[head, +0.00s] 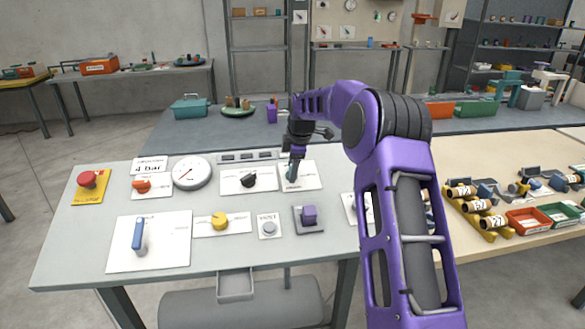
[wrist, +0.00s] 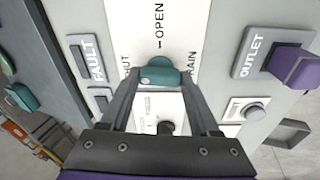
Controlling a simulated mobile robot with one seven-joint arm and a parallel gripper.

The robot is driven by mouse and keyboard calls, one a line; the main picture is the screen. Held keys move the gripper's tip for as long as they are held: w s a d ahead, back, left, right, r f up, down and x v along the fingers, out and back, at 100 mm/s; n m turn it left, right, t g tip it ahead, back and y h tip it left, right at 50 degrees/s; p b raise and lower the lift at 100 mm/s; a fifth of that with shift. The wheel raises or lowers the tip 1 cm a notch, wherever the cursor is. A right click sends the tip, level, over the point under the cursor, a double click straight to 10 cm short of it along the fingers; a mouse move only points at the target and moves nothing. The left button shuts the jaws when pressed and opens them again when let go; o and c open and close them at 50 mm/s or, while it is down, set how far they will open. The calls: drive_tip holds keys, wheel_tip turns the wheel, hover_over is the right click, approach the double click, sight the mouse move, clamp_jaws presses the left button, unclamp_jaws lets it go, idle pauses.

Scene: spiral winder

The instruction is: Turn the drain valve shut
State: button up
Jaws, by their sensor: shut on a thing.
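The drain valve's teal handle (head: 291,170) stands on a white plate (head: 311,178) at the back right of the grey panel table. In the wrist view the teal handle (wrist: 158,75) lies between my fingertips, its visible part running across the picture. The word OPEN and a tick mark show above it, part of SHUT to its left and part of DRAIN to its right. My gripper (head: 294,160) points down onto the handle and is shut on it; the wrist view shows the gripper (wrist: 160,82) fingers on both sides. The handle's lower part is hidden.
A black knob (head: 249,180) sits close left of the drain plate. A purple outlet knob (head: 309,214) and a grey vent button (head: 269,228) are in front. FAULT indicator windows (wrist: 88,60) lie beside the fingers. A gauge (head: 192,172) stands further left.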

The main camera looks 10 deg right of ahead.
drive_tip(key=shift+n, duration=0.5)
drive_tip(key=o, duration=1.4)
drive_tip(key=shift+c, duration=0.2)
drive_tip(key=v, duration=1.7)
drive_tip(key=shift+r, duration=0.25)
drive_tip(key=shift+s+a, duration=0.1)
drive_tip(key=shift+a, duration=0.05)
